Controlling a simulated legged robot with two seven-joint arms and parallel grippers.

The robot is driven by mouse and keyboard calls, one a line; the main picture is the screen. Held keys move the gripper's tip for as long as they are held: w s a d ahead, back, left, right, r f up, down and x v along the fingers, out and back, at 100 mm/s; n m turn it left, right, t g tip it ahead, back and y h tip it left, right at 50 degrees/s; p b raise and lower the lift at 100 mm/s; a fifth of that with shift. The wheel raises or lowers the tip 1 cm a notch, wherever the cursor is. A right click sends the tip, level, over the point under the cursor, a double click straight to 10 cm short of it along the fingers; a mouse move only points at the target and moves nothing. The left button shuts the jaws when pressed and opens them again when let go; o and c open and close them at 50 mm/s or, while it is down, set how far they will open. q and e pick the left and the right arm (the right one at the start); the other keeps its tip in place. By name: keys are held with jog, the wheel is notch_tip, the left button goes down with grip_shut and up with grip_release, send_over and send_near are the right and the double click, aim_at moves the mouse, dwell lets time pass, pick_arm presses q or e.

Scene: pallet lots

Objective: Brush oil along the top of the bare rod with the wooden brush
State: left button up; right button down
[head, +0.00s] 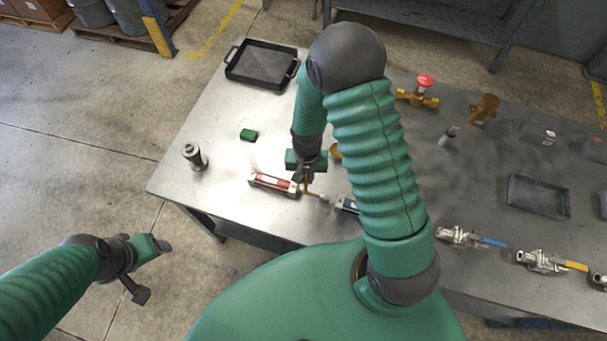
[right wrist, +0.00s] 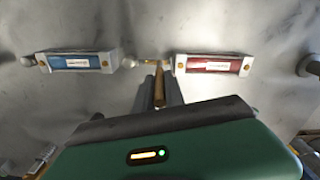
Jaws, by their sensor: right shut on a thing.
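The red-labelled cylinder (head: 272,184) lies on the metal table. My right gripper (head: 306,178) is shut on the wooden brush (right wrist: 159,88), over the rod beside the red cylinder. The brush tip is at or just above the rod; I cannot tell whether they touch. My left gripper (head: 150,268) is open and empty, off the table's left side.
A blue-labelled cylinder (right wrist: 78,62) lies in line with the red one, partly behind my arm in the head view. The table's left part is mostly clear.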

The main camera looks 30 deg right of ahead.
jog(key=shift+s+d, duration=0.3)
jog(key=shift+s, duration=0.15)
jog(key=shift+s+d, duration=0.6)
jog(key=shift+d, duration=0.05)
jog(key=shift+r, duration=0.1)
notch_tip(320, 180, up, 7)
jog(key=p, duration=0.6)
